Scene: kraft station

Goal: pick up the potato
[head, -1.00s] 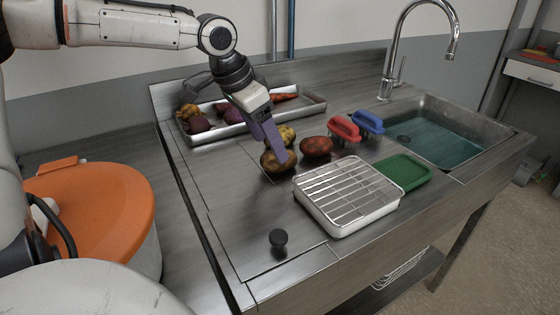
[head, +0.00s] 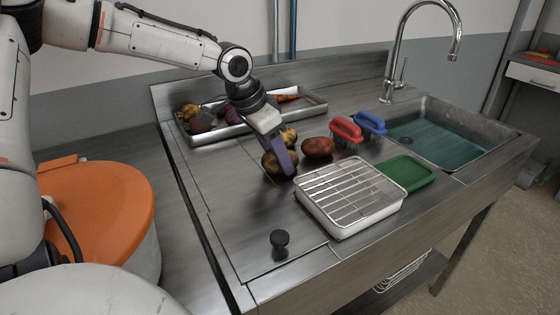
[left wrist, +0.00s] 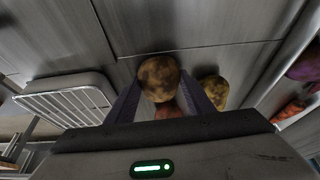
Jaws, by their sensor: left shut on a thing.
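A brown, mottled potato (head: 270,164) is on the steel counter, left of the white rack tray. My left gripper (head: 281,166) is shut on it from above, and its purple finger covers part of it. In the left wrist view the potato (left wrist: 158,77) sits between the two purple fingers (left wrist: 160,92). A yellowish potato (head: 289,137) lies just behind it, and shows to the right of the fingers in the left wrist view (left wrist: 215,91). A reddish potato (head: 317,148) lies to the right. My right gripper is not seen.
A white tray with a wire rack (head: 350,194) stands close in front, with a green board (head: 405,172) beside it. Red (head: 345,130) and blue (head: 369,123) brushes stand near the sink (head: 440,140). A metal tray (head: 314,103) of vegetables lies behind.

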